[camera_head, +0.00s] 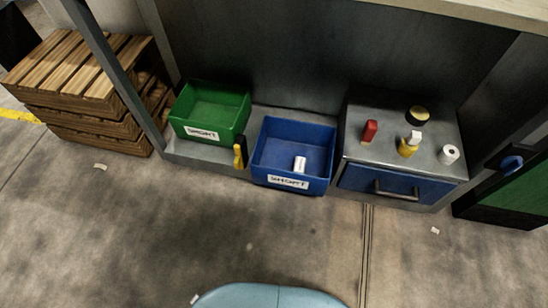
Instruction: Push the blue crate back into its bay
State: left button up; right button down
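The blue crate (312,183) sits on the low grey shelf (205,150) in the middle of the head view. Neither of my grippers is in view.
A green crate (196,135) is left, with a yellow-and-black object (240,153) between the crates. A metal cabinet (385,155) with a handled blue drawer stands right, several small items on top. Wooden pallets (80,75) are far left. Floor in front is mostly clear.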

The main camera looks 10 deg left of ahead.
aim_at(280, 140)
jog(key=j+z, duration=0.2)
jog(key=j, duration=0.4)
jog(key=j+z, duration=0.25)
jog(key=j, duration=0.3)
jog(key=k+j+z, duration=0.2)
jog(key=j, duration=0.4)
jog(key=j+z, duration=0.25)
jog(key=j, duration=0.35)
